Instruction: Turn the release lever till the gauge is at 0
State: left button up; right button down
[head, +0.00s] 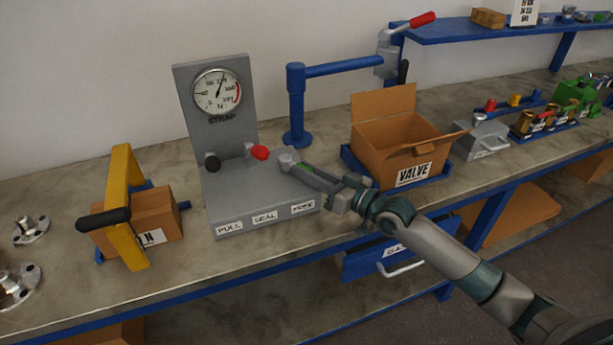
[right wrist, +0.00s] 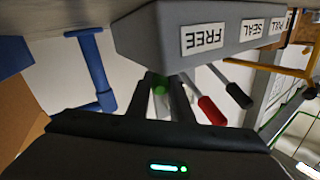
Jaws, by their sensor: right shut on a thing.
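A grey stand (head: 253,196) carries a round white gauge (head: 217,92) marked STRAP; its needle points up and slightly right, and the figures are too small to read surely. Labels PULL, SEAL and FREE run along the stand's front. A black-knobbed lever (head: 212,162) and a red-knobbed lever (head: 260,152) stand to the left. My right gripper (head: 322,180) reaches the stand's right side, shut on the green-handled lever behind FREE; the green (right wrist: 160,89) shows between its fingers in the right wrist view. The fingers hide most of this lever. My left gripper is out of view.
A cardboard box (head: 400,145) marked VALVE sits just right of the stand, near my right gripper. A blue post with a bar (head: 296,105) stands behind. A yellow frame and box (head: 130,215) are left. Below the bench is a blue drawer (head: 380,258).

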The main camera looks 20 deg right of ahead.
dwell(0.3)
jog(key=c, duration=1.6)
grip_release()
jog(key=shift+s+d, duration=0.15)
